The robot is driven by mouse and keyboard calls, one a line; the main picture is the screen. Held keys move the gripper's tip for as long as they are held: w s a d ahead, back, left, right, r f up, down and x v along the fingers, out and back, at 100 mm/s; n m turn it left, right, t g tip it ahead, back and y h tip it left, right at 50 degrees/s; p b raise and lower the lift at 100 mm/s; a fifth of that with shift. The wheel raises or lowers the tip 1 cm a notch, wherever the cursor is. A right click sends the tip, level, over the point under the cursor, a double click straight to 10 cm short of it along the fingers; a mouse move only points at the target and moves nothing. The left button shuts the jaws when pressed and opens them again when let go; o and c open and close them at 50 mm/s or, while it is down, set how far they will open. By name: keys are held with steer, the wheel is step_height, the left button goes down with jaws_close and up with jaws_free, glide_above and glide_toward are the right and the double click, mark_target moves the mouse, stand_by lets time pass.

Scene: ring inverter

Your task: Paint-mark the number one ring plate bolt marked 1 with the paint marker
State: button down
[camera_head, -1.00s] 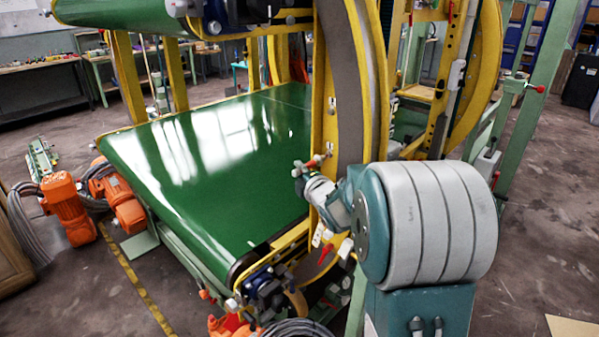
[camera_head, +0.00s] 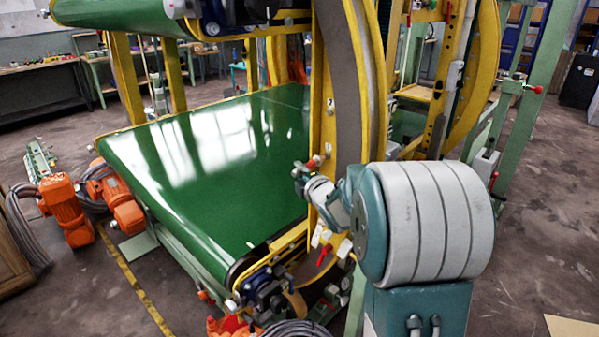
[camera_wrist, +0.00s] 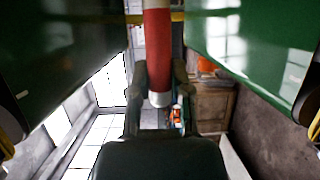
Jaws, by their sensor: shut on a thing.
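The paint marker (camera_wrist: 158,50), red with a pale end, stands upright in the wrist view between the dark fingers of my gripper (camera_wrist: 159,80). My gripper is shut on it. In the head view my gripper (camera_head: 303,173) is small, beside the left face of the yellow ring plate (camera_head: 319,110), with a bit of red at its tip. Pale bolts show on the plate, one higher up (camera_head: 331,104) and one lower near the marker (camera_head: 328,149). I cannot read any number on them. I cannot tell whether the marker touches the plate.
A green conveyor belt (camera_head: 215,165) lies left of the ring. Cables and small valves crowd the ring's foot. Orange motors (camera_head: 68,211) stand on the floor at left. A green post (camera_head: 525,105) stands at right. In the wrist view green belts flank my gripper.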

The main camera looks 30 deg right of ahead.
steer(key=shift+s+a, duration=0.3)
steer(key=shift+a, duration=0.5)
steer(key=shift+s+a, duration=0.25)
steer(key=shift+a, duration=0.5)
steer(key=shift+s+a, duration=0.3)
steer(key=shift+a, duration=0.5)
